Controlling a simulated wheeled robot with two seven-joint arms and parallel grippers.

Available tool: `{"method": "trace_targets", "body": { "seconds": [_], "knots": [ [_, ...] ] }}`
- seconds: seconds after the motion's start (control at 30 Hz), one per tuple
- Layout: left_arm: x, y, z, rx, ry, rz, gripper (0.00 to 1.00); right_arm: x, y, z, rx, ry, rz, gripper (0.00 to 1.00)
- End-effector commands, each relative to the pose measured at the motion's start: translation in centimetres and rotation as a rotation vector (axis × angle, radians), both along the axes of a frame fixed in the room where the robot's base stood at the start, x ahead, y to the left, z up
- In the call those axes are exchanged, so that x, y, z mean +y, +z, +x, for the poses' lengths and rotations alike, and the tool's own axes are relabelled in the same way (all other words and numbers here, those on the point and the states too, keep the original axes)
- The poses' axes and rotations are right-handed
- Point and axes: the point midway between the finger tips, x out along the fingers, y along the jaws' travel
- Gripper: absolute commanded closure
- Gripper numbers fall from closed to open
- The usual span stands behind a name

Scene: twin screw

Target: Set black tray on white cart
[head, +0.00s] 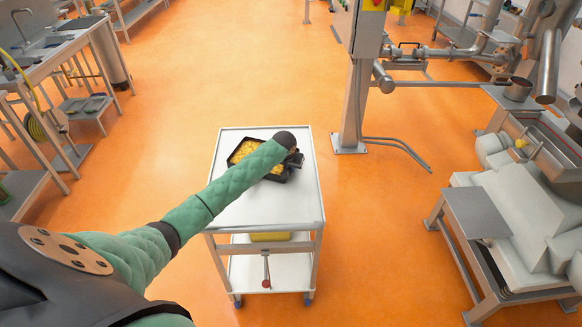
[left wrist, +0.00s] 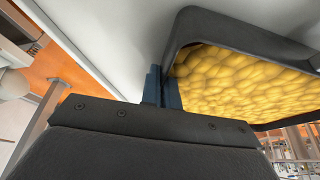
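The black tray (head: 241,149), filled with yellow pieces, is over the top of the white cart (head: 260,205), toward its far end. My left arm crosses in front and hides part of it. My left gripper (head: 294,158) is at the tray's right side. In the left wrist view, its two dark blue fingers (left wrist: 162,90) are close together at the rim of the tray (left wrist: 183,30), with the wall seemingly pinched between them. The cart's white top (left wrist: 110,35) lies close by. I cannot tell if the tray touches it. My right gripper is not in view.
The near half of the cart top is bare. A yellow item (head: 270,237) sits on a level below. A metal post (head: 352,110) stands just beyond the cart's right side. Machinery (head: 520,200) is at the right, a workbench (head: 60,40) at the left. Orange floor lies between.

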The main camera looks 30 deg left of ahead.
Motion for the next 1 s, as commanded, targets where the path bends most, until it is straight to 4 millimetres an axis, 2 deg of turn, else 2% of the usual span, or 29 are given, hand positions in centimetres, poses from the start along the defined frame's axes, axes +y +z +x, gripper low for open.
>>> {"method": "trace_targets", "body": {
  "seconds": [0.1, 0.23, 0.57, 0.73, 0.77, 0.87, 1.0],
  "knots": [
    [0.0, 0.0, 0.1, -0.001, 0.0, 0.0, 1.0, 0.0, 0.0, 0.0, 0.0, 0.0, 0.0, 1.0],
    [0.0, -0.1, 0.0, 0.0, 0.0, 0.0, 0.76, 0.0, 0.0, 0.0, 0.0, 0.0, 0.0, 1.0],
    [0.0, 0.1, 0.0, -0.001, 0.0, 0.0, 0.76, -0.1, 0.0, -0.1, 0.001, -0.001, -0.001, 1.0],
    [0.0, 1.4, -0.6, -0.003, 0.001, 0.0, 0.76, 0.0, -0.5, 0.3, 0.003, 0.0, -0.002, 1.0],
    [-0.1, 1.9, -0.7, -0.003, 0.0, 0.0, 0.76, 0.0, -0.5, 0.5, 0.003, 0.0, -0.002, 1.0],
    [-0.2, 3.5, -1.5, -0.003, -0.001, 0.001, 0.76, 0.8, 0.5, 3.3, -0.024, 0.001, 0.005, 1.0],
    [-0.4, 6.2, -2.5, -0.003, -0.001, 0.001, 0.76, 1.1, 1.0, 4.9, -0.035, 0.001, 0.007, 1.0]
  ]
}}
